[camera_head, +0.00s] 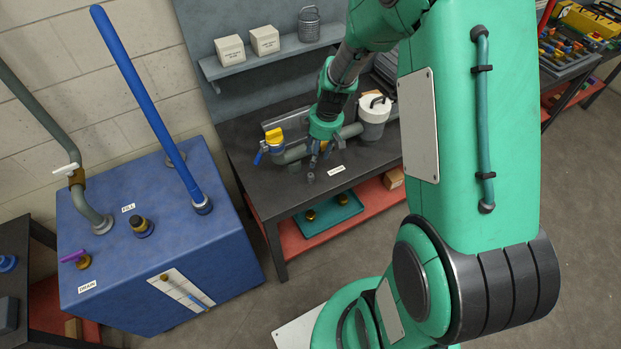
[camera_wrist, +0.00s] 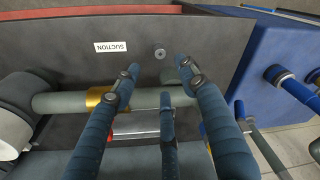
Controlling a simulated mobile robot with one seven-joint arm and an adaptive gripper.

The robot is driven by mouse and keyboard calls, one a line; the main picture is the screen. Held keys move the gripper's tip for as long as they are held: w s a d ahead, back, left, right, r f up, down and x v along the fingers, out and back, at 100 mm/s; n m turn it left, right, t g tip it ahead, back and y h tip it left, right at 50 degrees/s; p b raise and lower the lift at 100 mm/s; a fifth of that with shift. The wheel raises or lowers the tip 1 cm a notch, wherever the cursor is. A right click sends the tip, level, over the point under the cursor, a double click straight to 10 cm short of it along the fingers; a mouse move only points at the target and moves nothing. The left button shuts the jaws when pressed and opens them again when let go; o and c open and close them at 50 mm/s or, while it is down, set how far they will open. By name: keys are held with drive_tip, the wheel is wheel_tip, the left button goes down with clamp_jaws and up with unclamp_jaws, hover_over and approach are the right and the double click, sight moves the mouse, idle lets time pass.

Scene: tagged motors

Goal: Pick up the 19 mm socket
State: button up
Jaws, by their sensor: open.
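A small grey round piece that looks like the socket (camera_head: 311,177) stands on the dark bench top (camera_head: 262,190), near its front edge and left of a white label. It also shows in the wrist view (camera_wrist: 160,53), beside the SUCTION label; no size marking is readable. My gripper (camera_head: 320,157) points down over the bench, just behind the small piece. In the wrist view my gripper (camera_wrist: 158,76) has its blue-grey fingers spread apart with nothing between the tips. The piece appears just beyond the fingertips, apart from them.
The SUCTION label (camera_wrist: 110,47) lies flat nearby. A blue tank (camera_head: 120,262) stands left of the bench. Bench front is mostly clear.

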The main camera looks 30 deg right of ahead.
sight(311, 175)
drive_tip(key=shift+w+a+f+b, duration=0.15)
drive_tip(key=shift+f+b, duration=0.05)
drive_tip(key=shift+f, duration=1.1)
drive_tip(key=shift+w+a+f+b, duration=0.1)
drive_tip(key=shift+f+b, duration=0.1)
drive_tip(key=shift+f, duration=1.15)
drive_tip(key=shift+w+a+f+b, duration=0.15)
drive_tip(key=shift+f+b, duration=0.05)
drive_tip(key=shift+f, duration=1.1)
drive_tip(key=shift+f, duration=0.1)
drive_tip(key=shift+w+a+f+b, duration=0.1)
drive_tip(key=shift+w+f+b, duration=0.1)
drive_tip(key=shift+f, duration=0.6)
drive_tip(key=shift+w+a+f+b, duration=0.1)
drive_tip(key=shift+f+b, duration=0.15)
drive_tip(key=shift+f, duration=0.6)
drive_tip(key=shift+w+a+f+b, duration=0.1)
drive_tip(key=shift+f+b, duration=0.1)
drive_tip(key=shift+f, duration=0.6)
clamp_jaws()
